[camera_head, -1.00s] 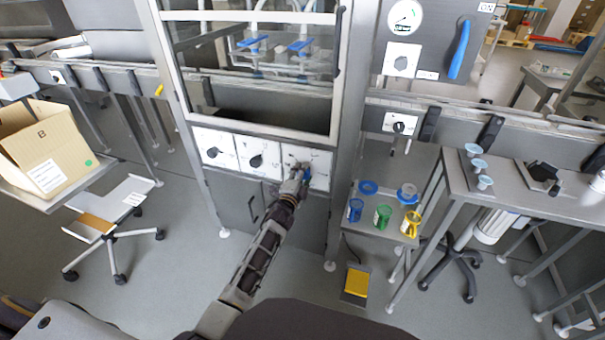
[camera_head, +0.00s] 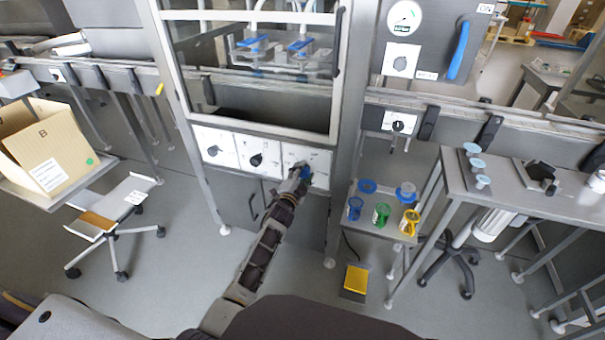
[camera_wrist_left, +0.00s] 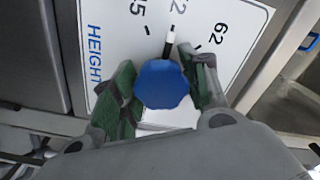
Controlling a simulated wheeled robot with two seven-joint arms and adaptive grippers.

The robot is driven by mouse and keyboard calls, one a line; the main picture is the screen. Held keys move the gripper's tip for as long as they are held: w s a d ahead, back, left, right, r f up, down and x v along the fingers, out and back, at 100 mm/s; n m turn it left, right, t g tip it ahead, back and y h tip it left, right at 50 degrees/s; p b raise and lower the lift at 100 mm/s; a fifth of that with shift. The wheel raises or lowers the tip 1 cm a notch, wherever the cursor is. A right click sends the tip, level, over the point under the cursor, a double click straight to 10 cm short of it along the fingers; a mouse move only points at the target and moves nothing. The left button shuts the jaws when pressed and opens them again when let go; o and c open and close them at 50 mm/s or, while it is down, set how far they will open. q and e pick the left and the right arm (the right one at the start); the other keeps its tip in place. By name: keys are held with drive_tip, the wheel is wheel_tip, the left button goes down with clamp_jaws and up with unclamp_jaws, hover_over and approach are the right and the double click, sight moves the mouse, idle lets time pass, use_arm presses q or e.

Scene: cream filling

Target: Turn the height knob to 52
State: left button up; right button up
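The blue height knob (camera_wrist_left: 162,85) sits on a white dial plate marked HEIGHT (camera_wrist_left: 93,50) in the left wrist view. The marks 45 and 62 show; between them a number ending in 2 is partly cut off at the top edge. A pointer (camera_wrist_left: 168,42) reaches up from the knob towards that number. My left gripper (camera_wrist_left: 160,80) has its green-padded fingers on both sides of the knob and looks shut on it. In the head view my left gripper (camera_head: 300,176) is at the rightmost of three dial plates, covering part of the knob. My right gripper is not in view.
Two other dials with black knobs (camera_head: 256,160) sit to the left on the machine front. To the right, a small table (camera_head: 385,228) holds blue, green and yellow cups. A yellow pedal (camera_head: 356,279) lies on the floor.

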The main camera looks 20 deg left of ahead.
use_arm(q)
drive_tip(key=o, duration=0.4)
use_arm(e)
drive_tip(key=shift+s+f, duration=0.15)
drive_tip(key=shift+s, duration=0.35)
use_arm(q)
drive_tip(key=shift+s, duration=0.4)
drive_tip(key=shift+s+a, duration=0.2)
drive_tip(key=shift+s, duration=5.45)
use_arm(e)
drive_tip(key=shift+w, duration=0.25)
